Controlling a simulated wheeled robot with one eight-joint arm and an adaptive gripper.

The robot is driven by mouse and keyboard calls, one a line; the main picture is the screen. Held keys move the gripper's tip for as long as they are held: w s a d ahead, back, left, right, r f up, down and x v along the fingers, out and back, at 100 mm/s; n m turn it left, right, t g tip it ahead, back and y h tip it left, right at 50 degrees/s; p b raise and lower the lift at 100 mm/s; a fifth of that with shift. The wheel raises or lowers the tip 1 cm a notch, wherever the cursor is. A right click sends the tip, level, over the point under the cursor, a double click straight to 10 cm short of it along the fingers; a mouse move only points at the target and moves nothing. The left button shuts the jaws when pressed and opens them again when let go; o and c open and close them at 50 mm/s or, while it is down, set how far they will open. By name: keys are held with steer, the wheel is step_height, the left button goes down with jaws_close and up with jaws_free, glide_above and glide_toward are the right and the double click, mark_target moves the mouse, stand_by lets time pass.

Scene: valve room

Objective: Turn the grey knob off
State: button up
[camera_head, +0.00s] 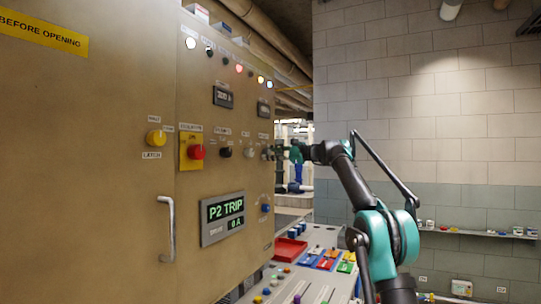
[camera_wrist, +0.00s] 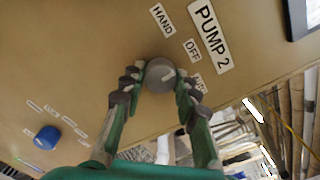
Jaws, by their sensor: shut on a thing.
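The grey knob (camera_wrist: 160,72) is round, with a pale pointer mark, on the tan cabinet face in the wrist view. The labels HAND (camera_wrist: 162,19), OFF (camera_wrist: 192,49) and a partly covered one by the right finger surround it, with PUMP 2 (camera_wrist: 209,37) above. The mark seems to lie toward the right side, but its exact label is hard to tell. My gripper (camera_wrist: 161,88) has one finger on each side of the knob and is shut on it. In the head view my gripper (camera_head: 275,153) is at the cabinet's right edge, covering the knob there.
In the head view a yellow knob (camera_head: 156,138), a red button (camera_head: 196,152) and a black knob (camera_head: 226,152) are left of my gripper. A blue knob (camera_head: 265,208) is below; it also shows in the wrist view (camera_wrist: 47,138). A sloped console (camera_head: 305,270) stands beneath.

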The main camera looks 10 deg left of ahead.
steer(key=o, duration=1.2)
steer(key=shift+c, duration=0.2)
steer(key=shift+d, duration=0.15)
steer(key=v, duration=1.2)
